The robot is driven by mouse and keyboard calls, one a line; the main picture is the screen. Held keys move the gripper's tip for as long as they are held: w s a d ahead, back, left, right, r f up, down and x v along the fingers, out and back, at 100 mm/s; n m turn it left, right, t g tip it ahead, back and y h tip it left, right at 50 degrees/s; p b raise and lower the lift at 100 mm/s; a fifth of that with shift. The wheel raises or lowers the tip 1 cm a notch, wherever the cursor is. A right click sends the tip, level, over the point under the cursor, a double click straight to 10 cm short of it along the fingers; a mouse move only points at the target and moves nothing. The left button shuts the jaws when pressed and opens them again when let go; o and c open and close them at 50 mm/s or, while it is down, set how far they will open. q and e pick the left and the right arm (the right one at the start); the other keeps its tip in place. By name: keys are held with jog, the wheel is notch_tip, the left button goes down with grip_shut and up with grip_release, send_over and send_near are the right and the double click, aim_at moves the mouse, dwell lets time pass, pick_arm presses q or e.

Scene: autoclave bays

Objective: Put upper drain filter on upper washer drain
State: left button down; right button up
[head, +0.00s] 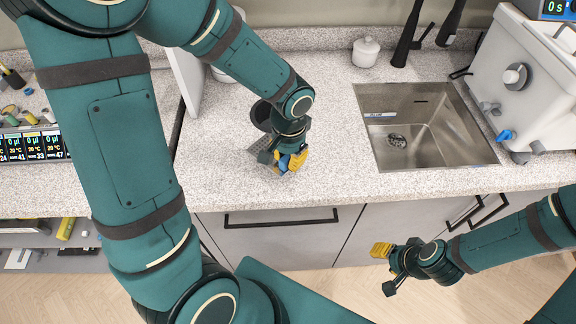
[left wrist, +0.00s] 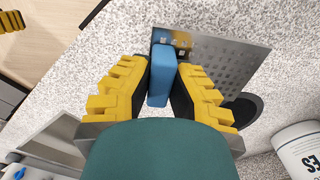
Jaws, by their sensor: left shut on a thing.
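My left gripper (head: 288,162) is over the counter, left of the sink. Its yellow-padded fingers are shut on the blue handle (left wrist: 161,78) of the drain filter, a grey perforated metal plate (left wrist: 222,57). In the head view the filter (head: 262,150) is partly hidden by the gripper; I cannot tell whether it touches the counter. My right gripper (head: 385,270) is in front of the counter, its fingers apart and empty. I cannot make out a washer or its upper drain in either view.
A steel sink (head: 430,135) with a round drain is set in the speckled counter (head: 335,165). A white machine (head: 530,85) stands at right, and a white lidded jar (head: 365,52) behind. A dark round object (head: 261,114) is close behind the left gripper. Cabinet handles project in front.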

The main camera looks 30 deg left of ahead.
pick_arm(q)
jog(key=shift+f+b, duration=0.4)
jog(key=shift+f, duration=1.4)
jog(key=shift+f, duration=0.15)
jog(key=c, duration=1.1)
grip_release()
jog(key=shift+o, duration=0.2)
